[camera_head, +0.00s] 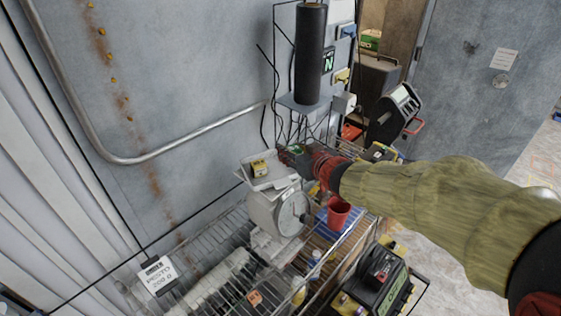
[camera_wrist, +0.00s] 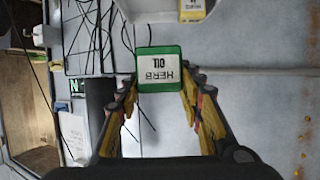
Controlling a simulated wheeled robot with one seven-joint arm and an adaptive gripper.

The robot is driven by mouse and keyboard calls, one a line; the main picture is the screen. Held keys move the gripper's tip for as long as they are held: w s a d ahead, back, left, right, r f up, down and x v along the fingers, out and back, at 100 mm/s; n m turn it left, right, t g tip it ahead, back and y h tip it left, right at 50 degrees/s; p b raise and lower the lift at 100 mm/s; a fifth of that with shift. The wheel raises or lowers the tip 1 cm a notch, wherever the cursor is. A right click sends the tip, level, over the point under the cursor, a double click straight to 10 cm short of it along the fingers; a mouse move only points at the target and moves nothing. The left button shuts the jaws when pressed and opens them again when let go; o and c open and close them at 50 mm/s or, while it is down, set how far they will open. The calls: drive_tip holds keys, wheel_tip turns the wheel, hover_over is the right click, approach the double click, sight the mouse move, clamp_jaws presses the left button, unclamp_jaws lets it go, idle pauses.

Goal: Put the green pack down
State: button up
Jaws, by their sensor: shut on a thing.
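The green pack (camera_wrist: 160,52), with a white label reading "HERB OIL", is held between the fingertips of my gripper (camera_wrist: 160,82). In the head view only a small green part of the pack (camera_head: 296,149) shows at the end of my gripper (camera_head: 290,155). My gripper is at the back right of the weighing scale's tray (camera_head: 282,181). I cannot tell whether the pack touches anything below it. A small yellow pack (camera_head: 259,168) sits on that tray, and it also shows at the top of the wrist view (camera_wrist: 192,10).
The dial scale (camera_head: 267,207) stands on a wire rack. A red cup (camera_head: 338,212) stands right of it, below my arm. A dark cylinder (camera_head: 311,55) and hanging cables are behind. A "PESTO" sign (camera_head: 158,275) is at the rack's left front.

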drive_tip(key=w+f, duration=0.3)
drive_tip(key=w+a+f+b, duration=0.1)
drive_tip(key=w+f, duration=0.1)
drive_tip(key=w, duration=0.2)
drive_tip(key=w+a+f, duration=0.1)
drive_tip(key=w+f, duration=0.2)
drive_tip(key=w, duration=0.1)
drive_tip(key=shift+w+f, duration=0.1)
drive_tip(key=shift+f, duration=0.2)
drive_tip(key=shift+w+f, duration=0.15)
drive_tip(key=shift+f, duration=0.1)
drive_tip(key=shift+f+b, duration=0.35)
drive_tip(key=shift+f, duration=1.15)
